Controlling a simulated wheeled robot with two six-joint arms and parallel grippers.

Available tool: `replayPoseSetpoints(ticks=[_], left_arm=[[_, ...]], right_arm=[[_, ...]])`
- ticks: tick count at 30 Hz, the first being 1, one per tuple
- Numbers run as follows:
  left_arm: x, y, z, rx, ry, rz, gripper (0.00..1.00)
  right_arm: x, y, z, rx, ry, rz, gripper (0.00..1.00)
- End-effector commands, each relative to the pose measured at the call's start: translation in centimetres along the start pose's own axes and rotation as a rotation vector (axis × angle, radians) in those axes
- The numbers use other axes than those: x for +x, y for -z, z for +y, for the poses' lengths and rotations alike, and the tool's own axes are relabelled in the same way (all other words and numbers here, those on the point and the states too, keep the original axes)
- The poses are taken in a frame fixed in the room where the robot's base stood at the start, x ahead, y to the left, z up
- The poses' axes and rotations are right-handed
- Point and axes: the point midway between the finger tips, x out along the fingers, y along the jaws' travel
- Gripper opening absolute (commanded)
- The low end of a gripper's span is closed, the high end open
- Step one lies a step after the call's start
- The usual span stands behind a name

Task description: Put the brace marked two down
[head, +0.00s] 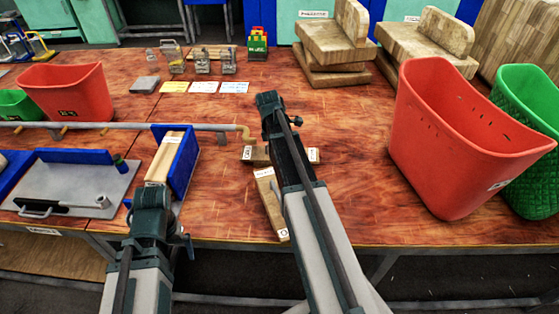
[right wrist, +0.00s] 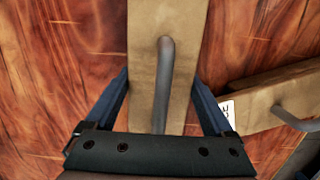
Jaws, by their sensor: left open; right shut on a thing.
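My right gripper (right wrist: 160,115) is shut on a wooden brace (right wrist: 150,85) with a grey bar handle. In the head view this looks to be the brace (head: 253,155) lying crosswise under my right wrist, a white label at each end. Its marks are too small to read, and I cannot tell whether it touches the table. A second brace (head: 270,203) lies just nearer; its handle and a label show in the right wrist view (right wrist: 262,100). My left gripper (head: 152,205) is open, by the blue holder at the table's front left; its fingertips are mostly hidden.
A blue holder with a wooden block (head: 164,158) and a grey press plate (head: 75,188) stand at left. Red bins (head: 66,92) (head: 445,150) stand at both sides. Wooden blocks (head: 335,42), cards (head: 203,87) and weights are behind.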

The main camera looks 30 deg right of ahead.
Motion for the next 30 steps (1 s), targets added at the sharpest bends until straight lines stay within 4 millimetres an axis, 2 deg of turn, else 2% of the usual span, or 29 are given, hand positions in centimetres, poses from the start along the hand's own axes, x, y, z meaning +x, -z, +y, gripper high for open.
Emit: replayPoseSetpoints(ticks=[11, 12, 13, 23, 30], left_arm=[[0.5, 0.0, 0.0, 0.0, 0.0, 0.0, 1.0], [0.3, 0.0, 0.0, 0.0, 0.0, 0.0, 1.0], [0.3, 0.0, 0.0, 0.0, 0.0, 0.0, 1.0], [0.1, 0.0, 0.0, 0.0, 0.0, 0.0, 1.0], [-1.4, -0.1, -0.1, 0.0, 0.0, 0.0, 1.0]], right_arm=[[0.5, 0.1, 0.0, 0.0, 0.0, 0.0, 0.0], [0.3, 0.1, 0.0, 0.0, 0.0, 0.0, 0.93], [0.3, 0.1, 0.0, 0.0, 0.0, 0.0, 0.98], [0.1, 0.0, 0.0, 0.0, 0.0, 0.0, 1.0], [-1.4, -0.1, 0.0, 0.0, 0.0, 0.0, 1.0]])
